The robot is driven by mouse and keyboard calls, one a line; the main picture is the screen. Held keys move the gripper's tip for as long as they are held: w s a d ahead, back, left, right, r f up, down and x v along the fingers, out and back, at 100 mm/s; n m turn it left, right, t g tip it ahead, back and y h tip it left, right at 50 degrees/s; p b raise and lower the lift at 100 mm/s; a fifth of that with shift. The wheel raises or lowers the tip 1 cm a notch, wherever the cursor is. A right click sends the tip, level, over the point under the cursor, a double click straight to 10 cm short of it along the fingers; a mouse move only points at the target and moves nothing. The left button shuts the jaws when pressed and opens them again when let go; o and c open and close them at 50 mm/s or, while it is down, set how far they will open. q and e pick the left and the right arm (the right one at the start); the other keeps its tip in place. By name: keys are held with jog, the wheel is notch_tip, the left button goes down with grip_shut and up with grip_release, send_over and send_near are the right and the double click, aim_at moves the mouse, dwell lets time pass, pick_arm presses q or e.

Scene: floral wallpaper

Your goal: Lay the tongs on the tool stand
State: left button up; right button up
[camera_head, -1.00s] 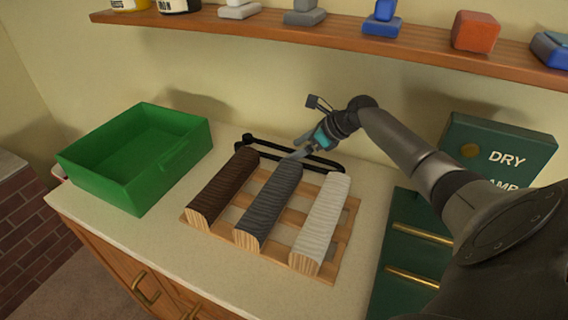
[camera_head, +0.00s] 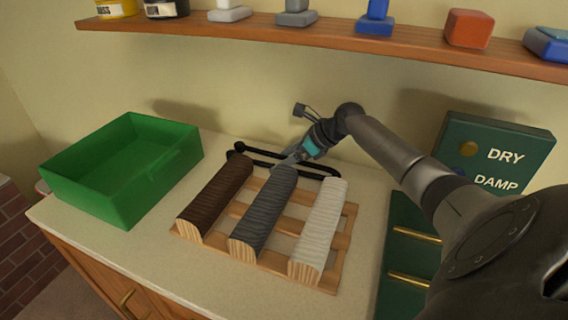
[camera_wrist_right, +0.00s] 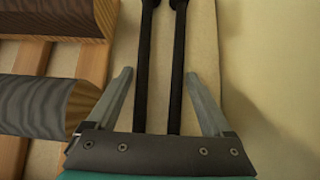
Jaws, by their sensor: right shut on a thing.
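The black tongs (camera_head: 325,176) are two long parallel dark bars behind the logs, along the back of the counter. In the right wrist view the bars (camera_wrist_right: 144,60) run between the fingers, with rounded ends at the top. My right gripper (camera_head: 278,163) reaches down over the tongs near the far end of the grey log. I cannot tell for certain which piece is the tool stand; a dark green base with brass rods (camera_head: 421,235) is at the right. My left gripper is not in view.
Brown (camera_head: 214,197), grey (camera_head: 264,212) and white (camera_head: 319,228) logs lie on a wooden slatted rack (camera_head: 340,242). A green bin (camera_head: 105,200) stands at left. A green DRY/DAMP sign (camera_head: 480,135) is at right. A wooden shelf (camera_head: 280,34) runs above.

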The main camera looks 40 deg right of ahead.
grip_shut()
jog(key=shift+r, duration=0.1)
